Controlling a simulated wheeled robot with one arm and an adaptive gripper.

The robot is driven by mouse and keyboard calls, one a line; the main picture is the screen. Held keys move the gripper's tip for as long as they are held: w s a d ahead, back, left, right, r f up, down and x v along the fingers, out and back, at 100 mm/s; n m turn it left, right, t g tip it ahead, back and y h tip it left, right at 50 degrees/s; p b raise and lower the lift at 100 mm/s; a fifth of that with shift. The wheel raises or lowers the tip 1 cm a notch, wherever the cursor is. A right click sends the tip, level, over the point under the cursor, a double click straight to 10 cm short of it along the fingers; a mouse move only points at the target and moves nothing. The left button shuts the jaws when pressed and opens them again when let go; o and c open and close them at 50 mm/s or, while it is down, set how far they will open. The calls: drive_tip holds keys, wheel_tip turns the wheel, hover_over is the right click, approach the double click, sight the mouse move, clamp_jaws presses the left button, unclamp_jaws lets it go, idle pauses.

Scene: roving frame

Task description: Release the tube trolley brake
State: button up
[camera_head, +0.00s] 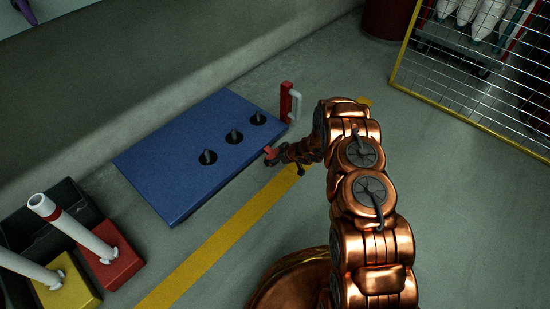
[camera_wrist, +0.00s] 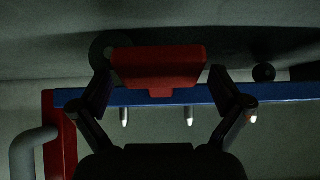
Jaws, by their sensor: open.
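The tube trolley is a flat blue platform (camera_head: 185,175) low on the floor, with several dark upright pegs and a red post with a pale handle (camera_head: 290,102) at its far right end. A small red pedal, which looks like the brake (camera_head: 269,151), sticks out from its right side. My gripper (camera_head: 279,155) is at this pedal, partly hidden by its own links. In the wrist view, the wide red pedal (camera_wrist: 158,66) lies between the open fingers of my gripper (camera_wrist: 160,82). I cannot tell whether the fingers touch it.
A yellow floor line (camera_head: 215,245) runs beside the trolley. At lower left, a red block (camera_head: 112,270) and a yellow block (camera_head: 70,290) hold white tubes by a black bin. A yellow-framed mesh fence (camera_head: 475,100) stands at upper right.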

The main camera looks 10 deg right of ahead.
drive_tip(key=shift+w+a+f, duration=0.15)
drive_tip(key=shift+f, duration=0.05)
drive_tip(key=shift+c, duration=0.4)
